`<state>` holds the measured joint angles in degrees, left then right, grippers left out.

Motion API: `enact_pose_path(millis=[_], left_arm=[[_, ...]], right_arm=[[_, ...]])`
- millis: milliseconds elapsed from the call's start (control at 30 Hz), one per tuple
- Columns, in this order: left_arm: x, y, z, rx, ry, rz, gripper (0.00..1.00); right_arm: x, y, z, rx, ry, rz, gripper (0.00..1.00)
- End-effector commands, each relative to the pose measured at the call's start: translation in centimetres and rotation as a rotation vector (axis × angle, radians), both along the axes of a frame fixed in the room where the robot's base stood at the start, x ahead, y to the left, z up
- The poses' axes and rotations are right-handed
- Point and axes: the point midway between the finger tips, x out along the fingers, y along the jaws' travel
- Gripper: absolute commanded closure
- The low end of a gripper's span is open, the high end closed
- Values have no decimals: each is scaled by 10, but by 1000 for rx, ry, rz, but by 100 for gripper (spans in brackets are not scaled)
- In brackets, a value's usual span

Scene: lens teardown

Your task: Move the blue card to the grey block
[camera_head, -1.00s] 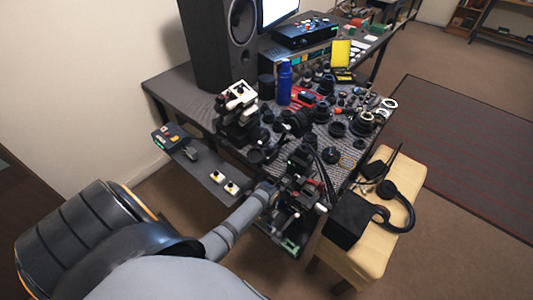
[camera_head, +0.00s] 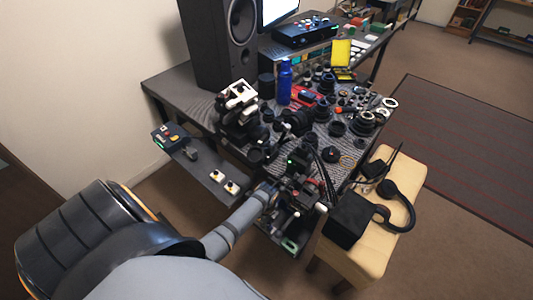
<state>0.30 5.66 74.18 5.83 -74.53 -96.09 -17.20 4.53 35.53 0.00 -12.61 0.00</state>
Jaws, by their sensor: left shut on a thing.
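My left arm comes in from the lower left, and its gripper (camera_head: 296,203) is over the front edge of the dark workbench (camera_head: 178,88). The gripper is small and dark here. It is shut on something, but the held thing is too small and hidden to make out. I cannot clearly pick out the blue card or the grey block among the crowded parts. My right gripper is not in view.
Many black lens parts, a blue bottle (camera_head: 285,82) and a white-topped device (camera_head: 240,95) crowd the bench. A large speaker (camera_head: 215,45) stands behind. A tan stool (camera_head: 385,235) at right holds headphones (camera_head: 403,205) and a black box (camera_head: 348,220).

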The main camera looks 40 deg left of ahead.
Motion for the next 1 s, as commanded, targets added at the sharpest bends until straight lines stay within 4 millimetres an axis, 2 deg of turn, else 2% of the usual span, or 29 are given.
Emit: enact_pose_path(millis=[367, 400, 567, 867, 1000], left_arm=[[0, 0, -2, 0, 0, 0, 100], [0, 0, -2, 0, 0, 0, 80], [0, 0, -2, 0, 0, 0, 58], [0, 0, -1, 0, 0, 0, 57], [1, 0, 13, 0, -3, -1, 57]], right_arm=[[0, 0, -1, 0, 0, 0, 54], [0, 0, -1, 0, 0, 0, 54], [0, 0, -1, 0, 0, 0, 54], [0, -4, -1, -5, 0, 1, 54], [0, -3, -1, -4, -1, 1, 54]])
